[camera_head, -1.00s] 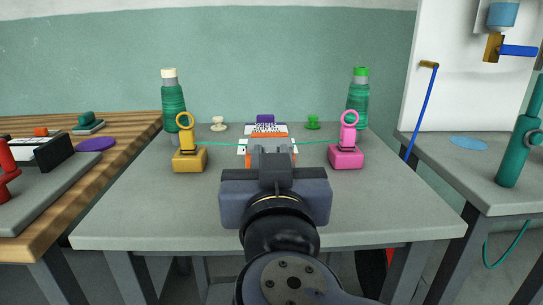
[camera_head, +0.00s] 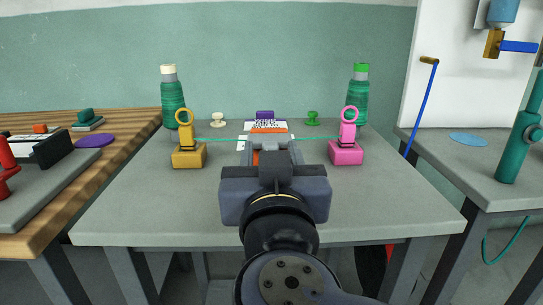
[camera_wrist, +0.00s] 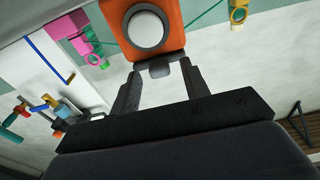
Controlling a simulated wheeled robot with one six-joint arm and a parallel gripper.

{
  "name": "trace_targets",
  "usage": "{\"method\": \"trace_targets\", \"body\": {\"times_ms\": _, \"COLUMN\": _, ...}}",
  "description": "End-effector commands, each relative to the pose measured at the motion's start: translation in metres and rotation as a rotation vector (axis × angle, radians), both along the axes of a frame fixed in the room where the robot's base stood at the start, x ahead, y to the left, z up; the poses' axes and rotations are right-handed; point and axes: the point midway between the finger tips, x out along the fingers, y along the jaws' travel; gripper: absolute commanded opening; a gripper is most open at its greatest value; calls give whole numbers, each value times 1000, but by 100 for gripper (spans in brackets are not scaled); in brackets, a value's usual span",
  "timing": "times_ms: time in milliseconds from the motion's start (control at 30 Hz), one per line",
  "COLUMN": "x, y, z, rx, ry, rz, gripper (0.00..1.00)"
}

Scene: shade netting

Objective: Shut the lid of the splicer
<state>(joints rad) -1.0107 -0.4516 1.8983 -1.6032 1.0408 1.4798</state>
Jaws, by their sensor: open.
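The splicer (camera_head: 266,129) stands at the middle of the grey table, with orange parts, a pale patterned face and a purple piece (camera_head: 265,115) behind. My gripper (camera_head: 271,147) is in front of it and hides much of its lower part. In the wrist view, my gripper (camera_wrist: 158,74) is open, its dark fingers apart. An orange part of the splicer (camera_wrist: 173,33) with a pale round disc lies just beyond the fingertips. A small grey tab (camera_wrist: 155,69) shows between the tips; I cannot tell whether they touch it. The lid's exact angle is unclear.
A green line (camera_head: 222,139) runs from the yellow ringed holder (camera_head: 189,155) to the pink one (camera_head: 346,152), across the splicer. Green spools (camera_head: 173,103) and (camera_head: 358,100) stand behind. White and green knobs (camera_head: 218,120) and (camera_head: 312,118) flank the splicer. The front table corners are clear.

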Motion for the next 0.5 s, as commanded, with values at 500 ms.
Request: {"method": "trace_targets", "body": {"times_ms": 500, "x": -30, "y": 2, "z": -2, "rx": -1, "ry": 0, "rz": 6, "gripper": 44}}
